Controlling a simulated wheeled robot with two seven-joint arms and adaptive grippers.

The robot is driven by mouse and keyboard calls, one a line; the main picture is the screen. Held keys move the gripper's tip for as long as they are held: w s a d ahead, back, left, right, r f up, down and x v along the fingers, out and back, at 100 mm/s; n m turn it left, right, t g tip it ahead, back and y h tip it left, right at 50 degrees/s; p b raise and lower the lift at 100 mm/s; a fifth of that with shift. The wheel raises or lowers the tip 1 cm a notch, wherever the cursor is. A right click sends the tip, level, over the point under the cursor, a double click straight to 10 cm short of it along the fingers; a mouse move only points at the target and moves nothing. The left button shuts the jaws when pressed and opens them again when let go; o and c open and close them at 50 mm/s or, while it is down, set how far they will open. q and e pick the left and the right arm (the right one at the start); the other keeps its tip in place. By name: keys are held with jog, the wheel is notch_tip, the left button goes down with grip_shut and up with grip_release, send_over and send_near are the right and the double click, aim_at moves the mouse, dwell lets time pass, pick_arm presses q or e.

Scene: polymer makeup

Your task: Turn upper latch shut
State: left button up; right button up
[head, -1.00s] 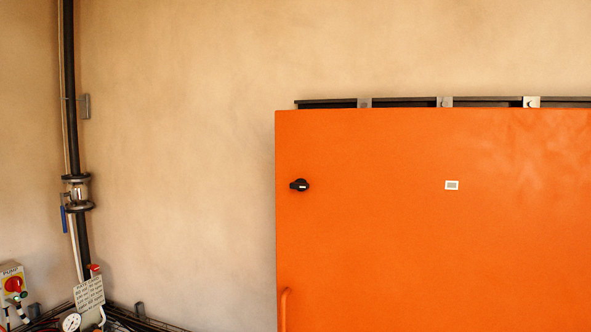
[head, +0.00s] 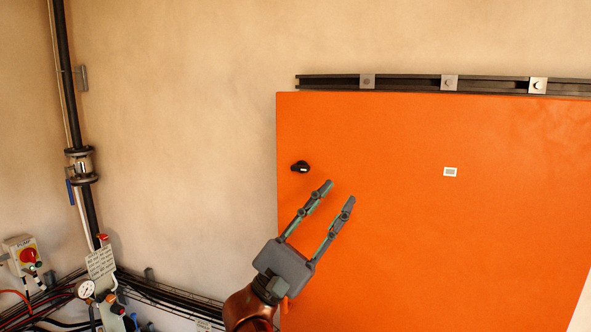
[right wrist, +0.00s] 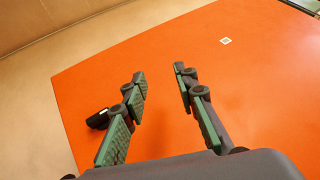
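The upper latch (head: 300,167) is a small black knob with a light mark, near the upper left corner of the orange door (head: 400,140). Its handle looks roughly horizontal. My right gripper (head: 339,192) is open and empty, below and to the right of the latch, in front of the door and apart from the latch. In the right wrist view the latch (right wrist: 98,119) shows just left of the left finger, partly hidden behind it. My right fingertips (right wrist: 159,72) are spread, with only orange door between them. My left gripper is not in view.
A black rail (head: 410,84) with metal brackets runs above the door. A small white label (head: 450,172) is on the door. At left are a black pipe with a valve (head: 82,165), a pump switch box (head: 24,257), a gauge (head: 85,289) and cables.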

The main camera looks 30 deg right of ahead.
jog(key=d+r+m+t+y, duration=0.1)
jog(key=m+t+y, duration=0.1)
jog(key=y, duration=0.1)
jog(key=n+t+y, duration=0.1)
jog(key=t+y, duration=1)
jog(key=t, duration=0.1)
send_near(298, 170)
jog(key=p+x, duration=0.3)
jog(key=x, duration=0.5)
jog(key=shift+d, duration=0.15)
jog(key=shift+c, duration=0.3)
grip_shut()
